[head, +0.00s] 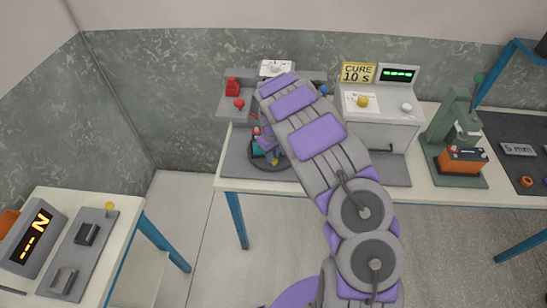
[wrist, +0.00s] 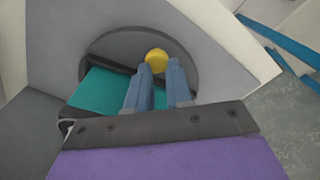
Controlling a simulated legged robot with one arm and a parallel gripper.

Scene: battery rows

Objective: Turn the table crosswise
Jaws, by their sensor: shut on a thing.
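The round dark table (head: 285,164) is set in a grey plate on the left part of the bench and is partly hidden by my arm. In the wrist view the table (wrist: 118,44) carries a teal block (wrist: 100,90) and a dark bar across it. A yellow knob (wrist: 156,55) stands at its far side. My gripper (wrist: 162,68) is over the table, its blue fingers shut on the yellow knob. The fingers and wrist hide part of the table and block.
A red button (head: 239,104) and red part sit at the bench's back left. A yellow CURE 10 s sign (head: 358,72) and lit box (head: 398,76) stand right of my arm. A green press (head: 455,135) holds an orange block. A side table (head: 122,212) is at left.

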